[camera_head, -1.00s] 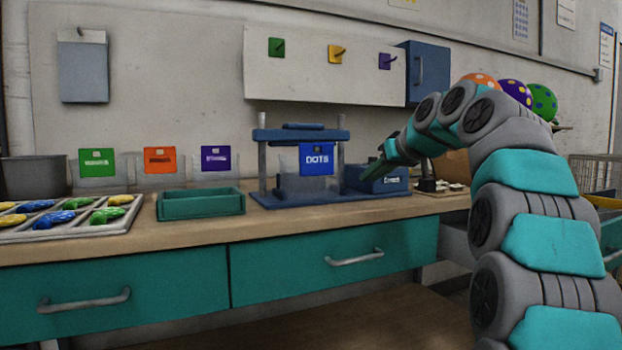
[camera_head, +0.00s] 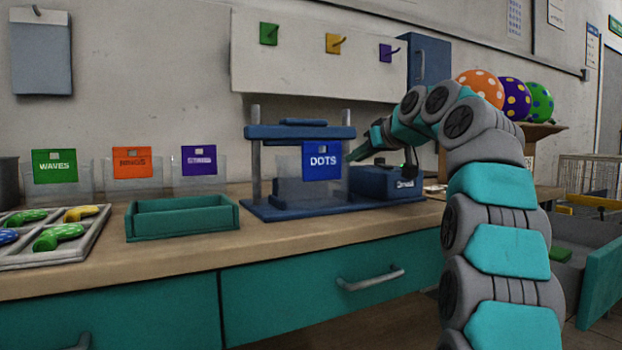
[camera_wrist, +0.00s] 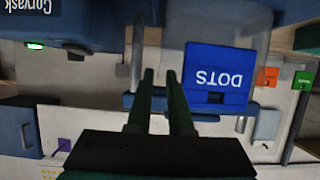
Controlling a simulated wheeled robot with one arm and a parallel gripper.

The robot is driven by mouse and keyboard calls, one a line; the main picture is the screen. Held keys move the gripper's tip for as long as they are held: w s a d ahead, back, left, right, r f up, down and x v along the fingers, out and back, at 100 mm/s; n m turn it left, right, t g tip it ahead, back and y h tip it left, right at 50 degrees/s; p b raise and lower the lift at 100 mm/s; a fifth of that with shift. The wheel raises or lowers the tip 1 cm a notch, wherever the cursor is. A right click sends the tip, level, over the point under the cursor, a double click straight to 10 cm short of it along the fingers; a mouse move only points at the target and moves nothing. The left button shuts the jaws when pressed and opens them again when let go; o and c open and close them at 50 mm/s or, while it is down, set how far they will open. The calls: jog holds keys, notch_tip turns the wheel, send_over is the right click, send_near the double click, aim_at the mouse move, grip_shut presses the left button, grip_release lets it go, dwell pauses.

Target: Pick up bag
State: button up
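A clear bag with a blue DOTS header (camera_head: 322,161) is at the blue press (camera_head: 300,131) on the bench. In the wrist view, which is upside down, the DOTS header (camera_wrist: 218,75) is just right of my fingers. My gripper (camera_head: 362,150) is to the right of the DOTS bag in the head view, partly hidden by my arm. In the wrist view my gripper's two dark green fingers (camera_wrist: 160,76) are parallel with a narrow empty gap between them. I cannot tell how far they are from the bag.
Bags with green (camera_head: 54,166), orange (camera_head: 132,162) and purple (camera_head: 199,160) headers stand at the back left. A blue box (camera_head: 388,184) is right of the press. Dotted balloons (camera_head: 515,97) are beyond my arm.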

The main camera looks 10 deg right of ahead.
jog(key=shift+p+x, duration=0.45)
jog(key=shift+x, duration=3.1)
jog(key=shift+s+f, duration=0.1)
jog(key=shift+s, duration=0.05)
grip_shut()
